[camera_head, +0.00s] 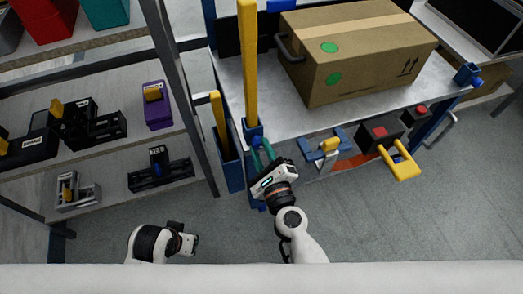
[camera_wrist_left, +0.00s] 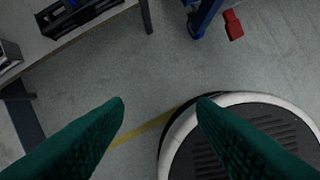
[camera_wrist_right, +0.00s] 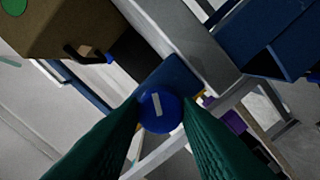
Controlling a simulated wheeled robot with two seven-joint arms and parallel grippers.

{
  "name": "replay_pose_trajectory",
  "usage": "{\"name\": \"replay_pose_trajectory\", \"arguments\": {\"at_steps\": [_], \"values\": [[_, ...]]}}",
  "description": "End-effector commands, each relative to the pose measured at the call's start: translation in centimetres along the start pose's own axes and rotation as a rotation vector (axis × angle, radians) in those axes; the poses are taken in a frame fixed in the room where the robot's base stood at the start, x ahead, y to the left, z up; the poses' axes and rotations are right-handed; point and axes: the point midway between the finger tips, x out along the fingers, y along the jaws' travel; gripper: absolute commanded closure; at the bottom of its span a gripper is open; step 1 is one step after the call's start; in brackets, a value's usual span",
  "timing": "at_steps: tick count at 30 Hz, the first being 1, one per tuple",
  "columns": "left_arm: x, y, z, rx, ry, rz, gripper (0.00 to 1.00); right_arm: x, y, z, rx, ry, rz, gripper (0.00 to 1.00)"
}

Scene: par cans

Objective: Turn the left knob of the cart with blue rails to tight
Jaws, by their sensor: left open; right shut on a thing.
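The cart (camera_head: 232,92) has a grey metal top with blue corner posts, and a cardboard box stands on it. Its left knob (camera_wrist_right: 158,117) is round and blue with a white bar mark, and the bar stands slightly tilted in the right wrist view. My right gripper (camera_head: 262,150) is at the cart's front left corner, its teal fingers shut on this knob from both sides. The gripper hides the knob in the head view. A blue knob (camera_head: 478,82) sits at the cart's right corner. My left gripper (camera_wrist_left: 161,102) is open and empty, low above the floor.
The cardboard box (camera_head: 360,60) has a dark handle. A yellow post (camera_head: 248,65) rises beside the left corner. A yellow handle (camera_head: 403,170) sticks out at front right. A shelf rack (camera_head: 180,100) stands left, with a purple device (camera_head: 157,105). A red pedal (camera_wrist_left: 233,25) is near the floor.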

Motion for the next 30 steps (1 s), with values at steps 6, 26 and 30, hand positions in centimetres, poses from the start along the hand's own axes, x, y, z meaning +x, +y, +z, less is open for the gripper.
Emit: {"name": "replay_pose_trajectory", "arguments": {"at_steps": [6, 26, 30], "values": [[-0.8, 0.0, -0.2, -0.001, 0.002, -0.001, 0.48, -0.1, -0.1, 0.2, 0.205, -0.003, 0.001, 0.93], [-2.7, 0.1, 0.6, 0.002, -0.022, 0.004, 0.48, -0.1, -0.1, 0.2, 0.674, -0.004, 0.0, 0.93], [-2.8, 0.2, 0.5, 0.002, -0.019, 0.004, 0.48, -0.1, -0.1, 0.2, 0.714, -0.004, 0.0, 0.93]]}}
